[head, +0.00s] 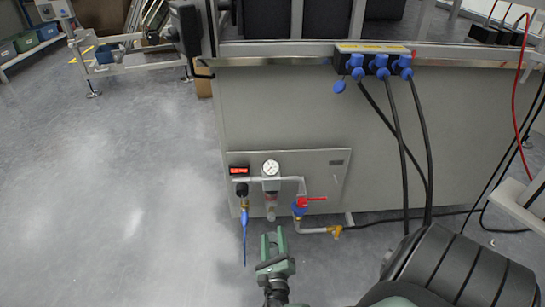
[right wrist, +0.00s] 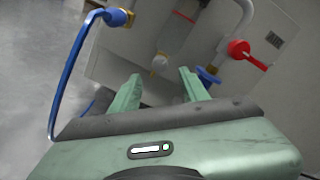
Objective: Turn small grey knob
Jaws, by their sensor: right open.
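My right gripper (head: 273,238) is open and empty, its fingers pointing at the air-supply panel (head: 330,180) on the cabinet's lower front. In the right wrist view its two green fingers (right wrist: 160,82) stand apart. A small pale grey knob-like end (head: 271,215) hangs at the bottom of the filter unit, just ahead of the fingertips. In the right wrist view a small pale round piece (right wrist: 159,64), likely the same one, shows between and beyond the fingers, apart from them. My left gripper is not in view.
Close by are a valve with a red handle (head: 312,199), also in the right wrist view (right wrist: 240,50), a blue hose (head: 245,235), a black knob (head: 242,189) and a round gauge (head: 271,167). Black cables (head: 397,120) hang at the right. Floor at the left (head: 120,200) is clear.

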